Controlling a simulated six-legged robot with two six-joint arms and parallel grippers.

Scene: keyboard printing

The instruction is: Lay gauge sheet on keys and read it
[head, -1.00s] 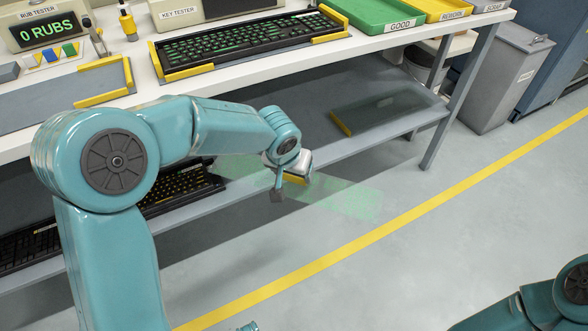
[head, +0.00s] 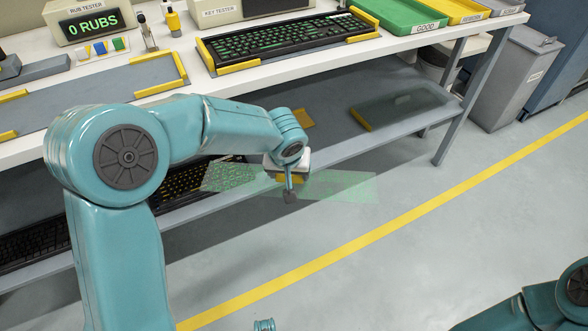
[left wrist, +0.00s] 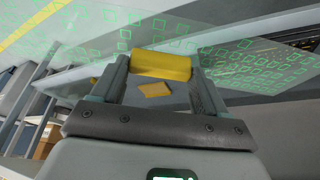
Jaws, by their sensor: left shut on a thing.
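The gauge sheet (head: 340,184) is a clear green sheet printed with key outlines and has a yellow grip block. My left gripper (head: 290,190) is shut on that yellow block (left wrist: 161,65), and the sheet spreads to both sides of it in the left wrist view. In the head view the sheet is in front of the bench, below the top, overlapping the lower shelf edge. The keyboard (head: 290,40), black with green-marked keys, lies on the bench top between yellow corner stops, above and beyond the gripper.
A rub tester (head: 95,22) reading 0 RUBS and an empty yellow-cornered bay (head: 90,95) are left of the keyboard. Trays stand at right, including a green GOOD tray (head: 410,14). The lower shelf holds dark keyboards (head: 45,240) and a clear sheet (head: 405,105).

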